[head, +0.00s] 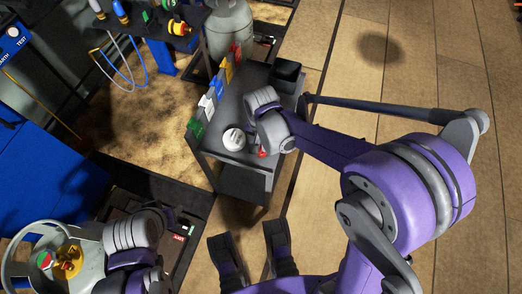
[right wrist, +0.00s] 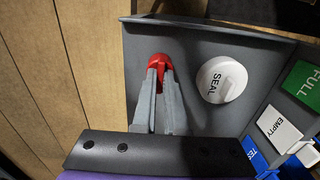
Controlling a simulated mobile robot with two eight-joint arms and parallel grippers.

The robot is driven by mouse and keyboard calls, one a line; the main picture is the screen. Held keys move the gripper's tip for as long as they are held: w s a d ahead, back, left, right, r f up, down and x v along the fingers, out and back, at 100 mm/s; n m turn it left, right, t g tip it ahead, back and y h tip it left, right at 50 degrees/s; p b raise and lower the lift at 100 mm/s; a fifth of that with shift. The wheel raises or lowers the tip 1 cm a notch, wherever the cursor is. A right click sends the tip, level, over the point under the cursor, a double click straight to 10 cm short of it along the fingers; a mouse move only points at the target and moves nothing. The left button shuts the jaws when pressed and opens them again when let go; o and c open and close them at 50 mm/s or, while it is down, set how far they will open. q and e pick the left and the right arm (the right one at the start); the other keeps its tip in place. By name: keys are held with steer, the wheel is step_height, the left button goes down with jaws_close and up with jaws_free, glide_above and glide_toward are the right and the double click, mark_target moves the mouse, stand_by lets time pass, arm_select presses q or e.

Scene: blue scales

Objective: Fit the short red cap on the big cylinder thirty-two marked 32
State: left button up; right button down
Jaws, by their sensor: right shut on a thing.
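The short red cap (right wrist: 158,62) is between the fingertips of my right gripper (right wrist: 161,75) in the right wrist view. The gripper is shut on it at the edge of the grey cart top. In the head view the red cap (head: 262,154) shows as a small red spot beside my right wrist. A big grey cylinder (head: 22,245) with a round collar and a yellow valve (head: 68,262) stands at the lower left. I cannot read a 32 on it. My left arm (head: 130,236) is beside this cylinder; its fingers cannot be made out.
A white SEAL cap (right wrist: 222,79) lies on the cart top (right wrist: 190,50). Coloured signs, including the green FULL sign (right wrist: 303,82), line one cart edge. A black box (head: 287,74) sits at the cart's far end. Another grey cylinder (head: 231,35) stands behind.

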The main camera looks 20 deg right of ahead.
steer(key=shift+r+p, duration=0.75)
steer(key=shift+r, duration=0.55)
